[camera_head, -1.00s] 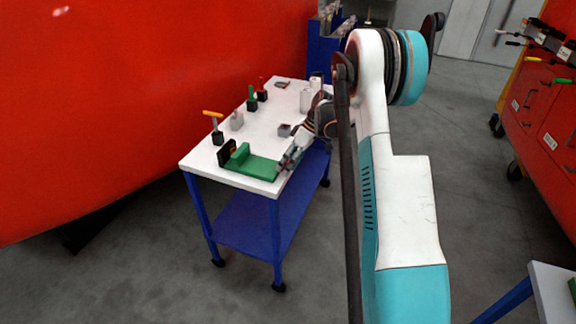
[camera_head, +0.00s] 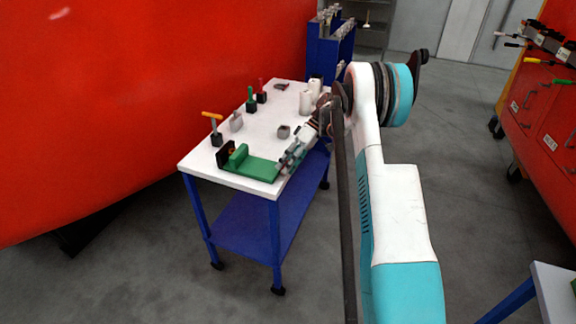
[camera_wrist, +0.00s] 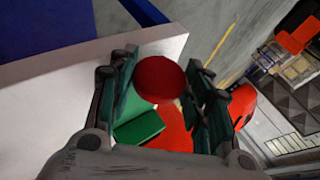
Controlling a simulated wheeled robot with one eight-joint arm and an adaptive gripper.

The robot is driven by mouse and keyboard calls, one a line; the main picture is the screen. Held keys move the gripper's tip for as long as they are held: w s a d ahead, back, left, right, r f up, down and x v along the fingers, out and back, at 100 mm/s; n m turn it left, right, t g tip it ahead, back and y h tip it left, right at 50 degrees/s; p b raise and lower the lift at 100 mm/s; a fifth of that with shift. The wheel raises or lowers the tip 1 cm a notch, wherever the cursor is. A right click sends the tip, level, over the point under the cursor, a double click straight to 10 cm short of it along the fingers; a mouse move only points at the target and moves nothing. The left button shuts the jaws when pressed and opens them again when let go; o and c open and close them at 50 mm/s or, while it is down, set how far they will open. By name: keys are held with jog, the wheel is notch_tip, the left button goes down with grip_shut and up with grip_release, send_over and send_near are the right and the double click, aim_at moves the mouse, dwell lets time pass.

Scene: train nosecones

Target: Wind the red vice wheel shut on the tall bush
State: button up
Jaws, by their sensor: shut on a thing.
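The red vice wheel (camera_wrist: 160,78) is a round red knob in the middle of the wrist view, between the two fingers. My gripper (camera_wrist: 162,92) is shut on it. In the head view my gripper (camera_head: 288,161) is at the right end of the green vice (camera_head: 252,167) and hides the wheel. The vice lies at the near end of the white table, with an upright green jaw at its left. A green part of the vice (camera_wrist: 138,128) also shows beyond the wheel in the wrist view. I cannot make out the tall bush for certain in either view.
The white table (camera_head: 203,167) has blue legs. An orange-handled tool (camera_head: 212,116), a small grey block (camera_head: 283,131) and white cylinders (camera_head: 306,102) stand on it. A large red body (camera_head: 120,90) rises behind at left.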

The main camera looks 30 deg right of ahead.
jog(key=o, duration=1)
jog(key=shift+o, duration=0.2)
jog(key=v, duration=0.7)
jog(key=shift+d+r, duration=0.2)
jog(key=shift+w, duration=0.1)
